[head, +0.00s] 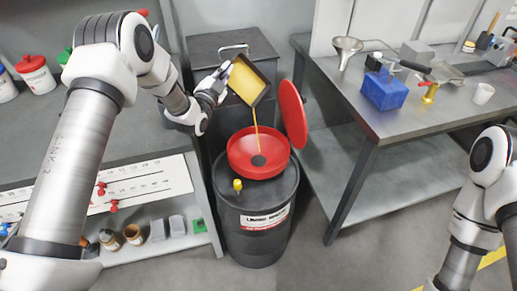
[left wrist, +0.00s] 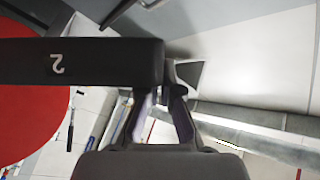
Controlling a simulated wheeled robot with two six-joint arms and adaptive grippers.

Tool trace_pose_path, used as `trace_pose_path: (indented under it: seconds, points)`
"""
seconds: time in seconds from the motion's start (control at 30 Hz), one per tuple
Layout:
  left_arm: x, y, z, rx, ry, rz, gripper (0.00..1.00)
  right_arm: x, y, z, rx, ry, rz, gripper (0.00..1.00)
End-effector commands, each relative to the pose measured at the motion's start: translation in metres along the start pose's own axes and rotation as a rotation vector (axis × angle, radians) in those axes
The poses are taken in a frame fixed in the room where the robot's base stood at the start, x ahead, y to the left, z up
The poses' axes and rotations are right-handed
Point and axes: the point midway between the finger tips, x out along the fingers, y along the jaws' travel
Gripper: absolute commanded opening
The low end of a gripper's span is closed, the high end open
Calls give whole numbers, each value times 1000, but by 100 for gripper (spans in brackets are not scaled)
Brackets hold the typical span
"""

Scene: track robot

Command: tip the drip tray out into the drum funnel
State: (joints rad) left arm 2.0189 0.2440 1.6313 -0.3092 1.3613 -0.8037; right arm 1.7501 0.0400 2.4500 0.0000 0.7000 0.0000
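The drip tray (head: 262,88), dark with a yellow inside, is tipped steeply above the drum funnel (head: 240,158). A thin yellow stream (head: 255,128) runs from its lower edge into the red funnel. The funnel sits on a black drum (head: 253,215), its round red lid (head: 292,114) standing open at the right. My left gripper (head: 223,77) is shut on the tray's near side. In the left wrist view the tray's dark wall (left wrist: 100,62), marked 2, crosses before the fingers (left wrist: 168,95). My right gripper is outside the views; only the right arm shows.
A grey bench (head: 400,112) at the right carries a metal funnel (head: 346,48), a blue box (head: 384,90) and a white cup (head: 482,93). A shelf unit with bottles stands at the left. A dark cabinet (head: 205,48) is behind the drum.

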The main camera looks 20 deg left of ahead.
Motion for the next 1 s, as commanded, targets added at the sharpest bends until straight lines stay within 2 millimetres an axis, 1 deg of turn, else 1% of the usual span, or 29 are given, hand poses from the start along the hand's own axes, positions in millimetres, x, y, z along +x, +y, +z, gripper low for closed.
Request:
trace_pose_path:
  seconds: [0.03,0.2,0.27,0.43,0.7,0.73,0.77,0.8,0.83,0.87,0.9,0.93,0.97,1.0]
  points:
    - [-2,5,1,17,11,-6,0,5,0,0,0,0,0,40]
    - [-11,14,-5,99,62,-41,0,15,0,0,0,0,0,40]
    - [-13,12,-12,131,83,-55,0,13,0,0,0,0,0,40]
    - [-21,15,-26,218,139,-92,0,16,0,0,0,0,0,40]
    - [-44,34,-53,358,229,-150,0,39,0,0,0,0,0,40]
    - [-44,32,-55,368,234,-155,0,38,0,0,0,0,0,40]
    - [-42,28,-57,360,228,-152,0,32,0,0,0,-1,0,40]
    - [-35,18,-54,319,201,-138,0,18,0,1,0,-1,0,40]
    - [-23,5,-42,259,162,-117,0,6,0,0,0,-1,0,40]
    - [-12,-2,-26,187,119,-87,0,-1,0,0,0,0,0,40]
    - [-5,1,-8,80,57,-41,0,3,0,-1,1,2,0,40]
    - [2,-10,-10,22,26,-17,0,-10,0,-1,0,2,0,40]
    - [5,-10,-6,-14,5,0,0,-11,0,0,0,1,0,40]
    - [5,-6,0,-33,-6,10,0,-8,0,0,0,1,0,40]
